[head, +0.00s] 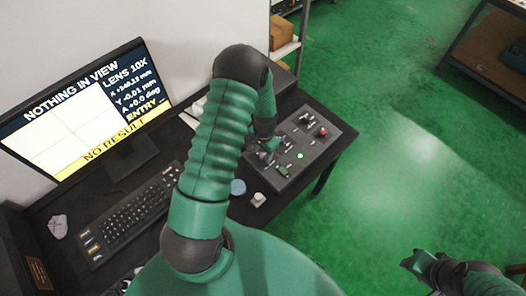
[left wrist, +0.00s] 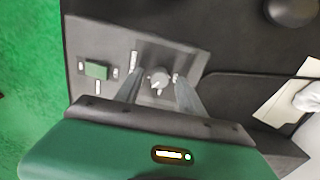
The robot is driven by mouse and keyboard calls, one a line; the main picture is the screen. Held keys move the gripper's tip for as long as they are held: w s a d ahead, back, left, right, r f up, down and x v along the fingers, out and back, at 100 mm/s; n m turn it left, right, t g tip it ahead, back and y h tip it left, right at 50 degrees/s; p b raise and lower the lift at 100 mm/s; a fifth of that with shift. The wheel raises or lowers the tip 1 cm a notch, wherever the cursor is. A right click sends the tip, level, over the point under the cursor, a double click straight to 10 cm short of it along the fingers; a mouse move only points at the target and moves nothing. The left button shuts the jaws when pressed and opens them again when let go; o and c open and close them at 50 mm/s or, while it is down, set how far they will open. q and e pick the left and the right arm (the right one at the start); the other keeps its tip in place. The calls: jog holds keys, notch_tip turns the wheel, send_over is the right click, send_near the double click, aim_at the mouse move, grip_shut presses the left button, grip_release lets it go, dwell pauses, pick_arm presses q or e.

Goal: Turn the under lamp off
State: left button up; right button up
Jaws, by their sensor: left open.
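A grey sloped control panel (head: 318,150) stands at the right end of the dark desk. It carries a red button (head: 322,131), a lit green light (head: 300,155) and a green switch (head: 283,172). My left gripper (head: 267,152) is low over the panel's left part, partly hidden by its arm. In the left wrist view, my left gripper (left wrist: 158,84) is open, its fingers on either side of a round grey knob (left wrist: 158,75); contact cannot be told. The green switch (left wrist: 96,70) is left of the fingers. No readable label marks the under lamp. My right gripper (head: 418,262) is at lower right, its jaws unclear.
A monitor (head: 75,120) reads "NOTHING IN VIEW" and "NO RESULT". A keyboard (head: 130,215), a blue disc (head: 238,187) and a small pale object (head: 258,199) are on the desk. Open green floor (head: 400,150) is to the right.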

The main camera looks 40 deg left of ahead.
pick_arm(q)
jog(key=shift+d, duration=0.1)
jog(key=shift+w, duration=0.1)
jog(key=shift+c, duration=0.7)
grip_shut()
